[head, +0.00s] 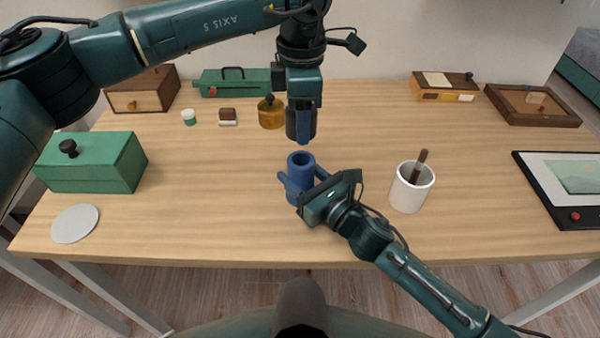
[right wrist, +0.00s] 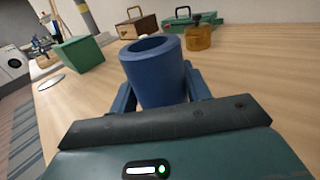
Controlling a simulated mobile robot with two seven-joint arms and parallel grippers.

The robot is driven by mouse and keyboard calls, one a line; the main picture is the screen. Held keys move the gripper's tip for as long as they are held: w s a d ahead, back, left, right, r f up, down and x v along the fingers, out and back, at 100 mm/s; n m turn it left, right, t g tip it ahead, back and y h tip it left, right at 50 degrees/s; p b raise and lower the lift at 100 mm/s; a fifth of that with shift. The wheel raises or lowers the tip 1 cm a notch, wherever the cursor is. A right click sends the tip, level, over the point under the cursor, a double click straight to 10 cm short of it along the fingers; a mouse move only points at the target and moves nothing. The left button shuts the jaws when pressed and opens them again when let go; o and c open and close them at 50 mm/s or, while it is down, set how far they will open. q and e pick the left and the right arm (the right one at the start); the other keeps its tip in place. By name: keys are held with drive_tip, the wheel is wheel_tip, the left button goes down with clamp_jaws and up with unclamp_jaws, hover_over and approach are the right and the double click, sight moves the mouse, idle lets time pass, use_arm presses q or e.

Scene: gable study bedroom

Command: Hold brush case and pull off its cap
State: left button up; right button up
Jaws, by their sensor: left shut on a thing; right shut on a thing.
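The blue brush case (head: 301,160) stands upright over the middle of the table, with its round top open. My right gripper (head: 304,185) is shut around it from the front right. In the right wrist view the case (right wrist: 154,75) sits between the two blue fingers, its hollow mouth showing and no cap on it. My left gripper (head: 301,128) points straight down above the case and is shut on a dark piece, the cap (head: 293,122), largely hidden by the fingers. A gap of table shows between the cap and the case.
A white cup (head: 412,188) with a brown stick stands right of my right gripper. An amber jar (head: 271,113) is just behind left. A green box (head: 92,165) and a grey disc (head: 75,224) lie at left. A framed panel (head: 565,185) is at right.

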use_arm(q)
drive_tip(key=shift+r, duration=2.1)
use_arm(e)
drive_tip(key=o, duration=1.1)
drive_tip(key=shift+s+d, duration=0.1)
drive_tip(key=v, duration=1.1)
drive_tip(key=shift+s+d, duration=0.3)
use_arm(q)
drive_tip(key=shift+s, duration=0.1)
use_arm(e)
drive_tip(key=shift+s, duration=0.1)
